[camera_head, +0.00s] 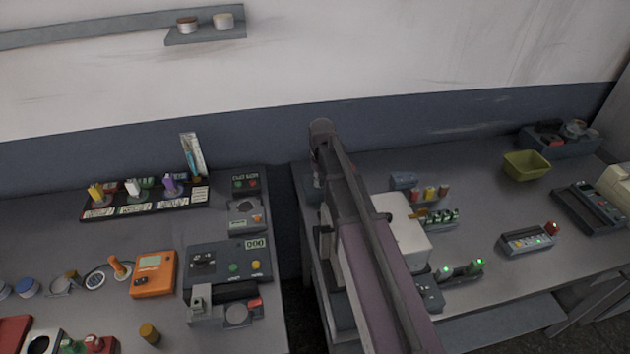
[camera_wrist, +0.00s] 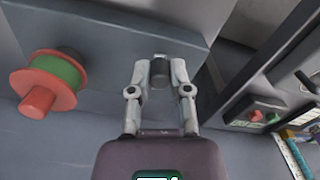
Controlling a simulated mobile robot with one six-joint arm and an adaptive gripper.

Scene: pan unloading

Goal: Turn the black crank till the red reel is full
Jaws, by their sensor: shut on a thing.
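The black crank's handle (camera_wrist: 159,74), a short dark cylinder, stands between the two fingertips of my gripper (camera_wrist: 159,66) in the wrist view. My gripper is shut on it. The crank's arm is not clear behind the fingers. The red reel (camera_wrist: 29,82) is at the left of the wrist view, apart from my gripper, with a green winding (camera_wrist: 62,71) between its red parts. A blue-grey housing (camera_wrist: 120,30) lies behind both. In the head view my arm covers the crank and reel.
A panel with a red and a green button (camera_wrist: 258,115) is right of my gripper in the wrist view. In the head view a white box (camera_head: 402,230) stands right of my arm. An orange device (camera_head: 153,274) and an olive bin (camera_head: 526,166) are farther off.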

